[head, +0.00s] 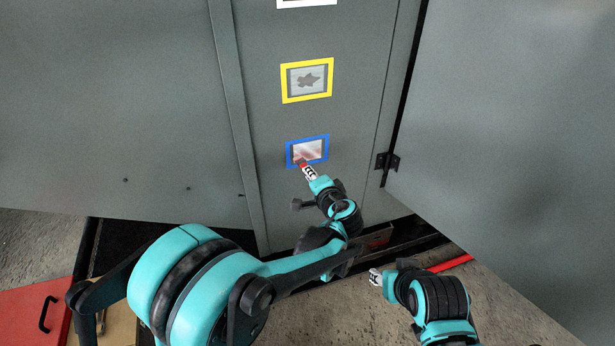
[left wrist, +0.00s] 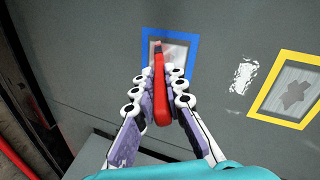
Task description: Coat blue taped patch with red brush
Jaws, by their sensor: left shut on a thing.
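The blue taped patch (head: 318,150) is a blue frame on the grey panel around a pale area with reddish streaks. It also shows in the left wrist view (left wrist: 189,34). My left gripper (head: 309,172) is shut on the red brush (left wrist: 161,98), holding it by its red handle. The brush's tip overlaps the lower left part of the patch; it seems to touch, but I cannot be sure. My right gripper (head: 375,277) is low at the front right, away from the panel, and its jaws are too small to judge.
A yellow taped patch (head: 283,82) with a dark blotch is above the blue one. A white-edged patch (head: 306,3) is at the top. An open grey door (head: 520,130) stands at the right. A red lid (head: 30,312) with a black handle lies at the lower left.

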